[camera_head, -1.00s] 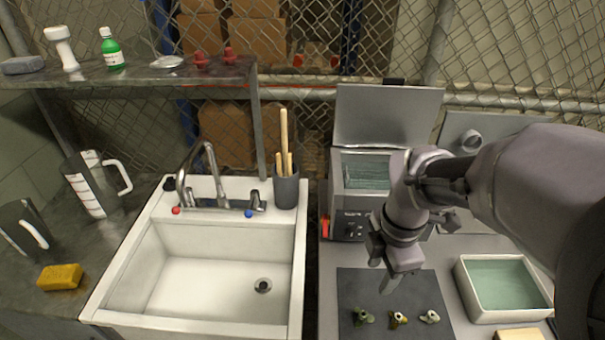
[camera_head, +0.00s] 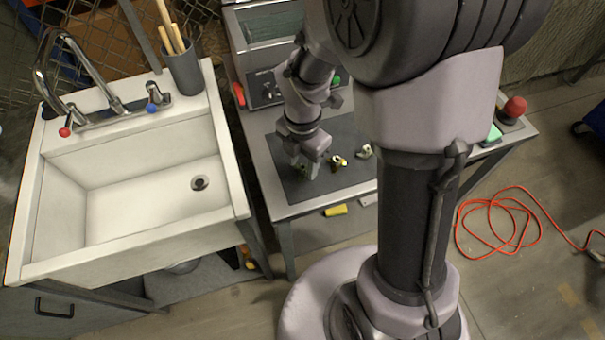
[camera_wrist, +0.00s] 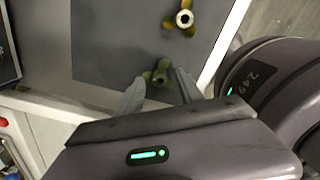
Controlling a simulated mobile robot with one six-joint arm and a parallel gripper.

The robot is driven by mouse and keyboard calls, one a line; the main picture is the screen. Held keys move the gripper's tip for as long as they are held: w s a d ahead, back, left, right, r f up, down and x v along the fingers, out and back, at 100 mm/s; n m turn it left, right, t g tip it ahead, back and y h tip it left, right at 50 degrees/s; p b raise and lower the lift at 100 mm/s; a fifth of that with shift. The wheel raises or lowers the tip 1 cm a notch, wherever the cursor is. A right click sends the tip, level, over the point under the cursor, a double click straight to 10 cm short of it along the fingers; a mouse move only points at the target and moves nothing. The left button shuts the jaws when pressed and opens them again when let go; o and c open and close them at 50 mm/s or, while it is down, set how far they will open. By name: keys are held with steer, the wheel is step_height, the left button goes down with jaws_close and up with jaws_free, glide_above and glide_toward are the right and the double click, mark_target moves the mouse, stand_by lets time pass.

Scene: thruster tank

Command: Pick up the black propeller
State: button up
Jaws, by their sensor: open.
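The darkest of three propellers (camera_head: 303,171), dark olive-green rather than plainly black, lies on the dark mat (camera_head: 345,131) at its left. My gripper (camera_head: 306,164) is over it, pointing down, and partly hides it. In the wrist view the same propeller (camera_wrist: 160,71) shows between the two open fingertips (camera_wrist: 161,82). I cannot tell how high the fingertips are above it. A brass propeller with a pale hub (camera_head: 339,162) lies to its right, and shows above it in the wrist view (camera_wrist: 184,20). A paler propeller (camera_head: 364,151) lies farther right.
The grey bench (camera_head: 258,136) carries the mat, with a boxy machine (camera_head: 262,88) behind it. A white sink (camera_head: 140,205) stands to the left. A red button (camera_head: 515,107) is at the bench's right end. An orange cable (camera_head: 500,203) lies on the floor.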

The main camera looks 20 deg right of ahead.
steer(key=shift+f, duration=0.2)
jaws_close()
